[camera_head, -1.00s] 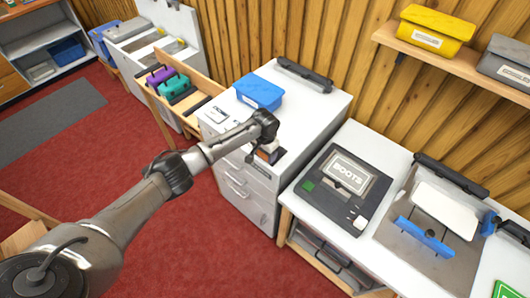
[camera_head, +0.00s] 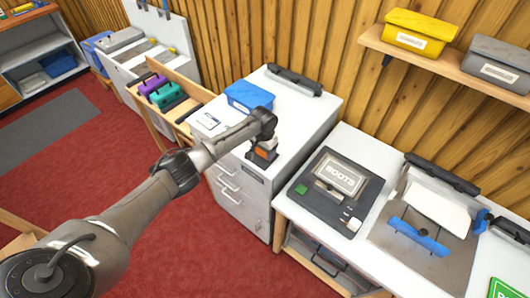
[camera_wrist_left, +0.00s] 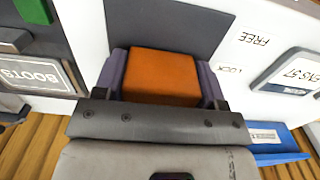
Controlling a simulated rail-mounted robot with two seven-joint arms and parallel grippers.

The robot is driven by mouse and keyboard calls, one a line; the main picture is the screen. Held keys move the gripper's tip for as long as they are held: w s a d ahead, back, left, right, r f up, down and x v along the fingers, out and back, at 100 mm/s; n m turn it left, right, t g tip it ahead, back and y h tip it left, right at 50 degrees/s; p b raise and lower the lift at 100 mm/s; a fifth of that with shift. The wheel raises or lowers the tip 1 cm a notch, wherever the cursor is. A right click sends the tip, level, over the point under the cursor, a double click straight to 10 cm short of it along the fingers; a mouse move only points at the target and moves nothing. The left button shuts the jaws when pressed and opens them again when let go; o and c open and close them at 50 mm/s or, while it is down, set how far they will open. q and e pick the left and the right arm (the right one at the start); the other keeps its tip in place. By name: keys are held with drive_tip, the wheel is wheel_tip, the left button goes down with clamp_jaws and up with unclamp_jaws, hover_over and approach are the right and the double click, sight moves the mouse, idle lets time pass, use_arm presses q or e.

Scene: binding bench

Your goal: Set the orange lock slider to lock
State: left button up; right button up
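The orange lock slider (camera_wrist_left: 162,76) is a block on a dark plate (camera_wrist_left: 170,22) on top of the white cabinet. In the left wrist view it is level with the printed word LOCK (camera_wrist_left: 230,70), and FREE (camera_wrist_left: 254,39) is higher up. My left gripper (camera_wrist_left: 163,82) has one finger on each side of the block, and both appear to touch it. In the head view the slider (camera_head: 263,154) shows below my left gripper (camera_head: 261,149), and the arm hides part of the cabinet top. My right gripper is not in view.
A blue box (camera_head: 249,96) and a small label card (camera_head: 208,121) lie on the white cabinet (camera_head: 292,135). A dark BOOTS device (camera_head: 312,205) stands on the bench to the right. Yellow (camera_head: 420,32) and grey (camera_head: 500,64) boxes sit on the wall shelf.

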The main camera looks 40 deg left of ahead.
use_arm(q)
drive_tip(key=o, duration=0.3)
drive_tip(key=shift+w, duration=0.25)
drive_tip(key=shift+o, duration=0.8)
drive_tip(key=shift+s, duration=0.1)
drive_tip(key=shift+r, duration=0.1)
wheel_tip(320, 180, up, 12)
drive_tip(key=shift+f, duration=0.15)
drive_tip(key=shift+r, duration=1)
